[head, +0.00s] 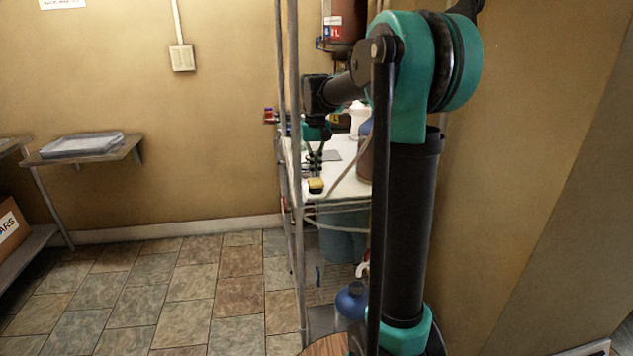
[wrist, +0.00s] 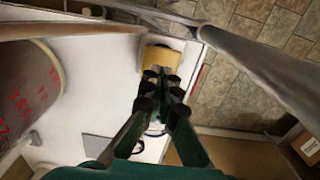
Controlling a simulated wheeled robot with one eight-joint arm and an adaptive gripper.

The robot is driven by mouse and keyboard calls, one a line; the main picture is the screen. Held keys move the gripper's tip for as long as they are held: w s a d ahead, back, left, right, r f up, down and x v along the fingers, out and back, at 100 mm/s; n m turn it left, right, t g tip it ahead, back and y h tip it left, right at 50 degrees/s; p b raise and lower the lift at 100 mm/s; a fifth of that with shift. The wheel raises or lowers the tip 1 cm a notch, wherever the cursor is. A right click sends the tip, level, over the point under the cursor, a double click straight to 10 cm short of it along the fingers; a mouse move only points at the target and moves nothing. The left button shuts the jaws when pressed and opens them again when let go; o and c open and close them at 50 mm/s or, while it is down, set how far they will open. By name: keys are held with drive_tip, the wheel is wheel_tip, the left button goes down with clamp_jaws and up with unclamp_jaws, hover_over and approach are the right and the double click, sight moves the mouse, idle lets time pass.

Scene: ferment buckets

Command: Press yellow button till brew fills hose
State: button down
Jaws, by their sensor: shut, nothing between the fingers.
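The yellow button (head: 316,185) sits at the front edge of the white shelf top (head: 345,186). It also shows in the wrist view (wrist: 160,58), just past my fingertips. My gripper (head: 315,170) points down above the button in the head view, with its fingers together and nothing between them. In the wrist view my gripper (wrist: 160,80) overlaps the near side of the button; I cannot tell whether it touches. A brownish hose (wrist: 70,29) runs across the top of the wrist view near the button. Whether brew is in it is unclear.
A large vessel with red lettering (wrist: 35,95) stands left of my gripper in the wrist view. A metal rack post (wrist: 255,62) runs along the right. A blue jug (head: 351,300) stands low on the rack. The tiled floor (head: 180,295) at left is clear.

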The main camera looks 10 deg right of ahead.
sight(316, 181)
drive_tip(key=shift+f, duration=0.2)
drive_tip(key=shift+f, duration=1.4)
drive_tip(key=shift+r, duration=1.6)
drive_tip(key=shift+r, duration=2.5)
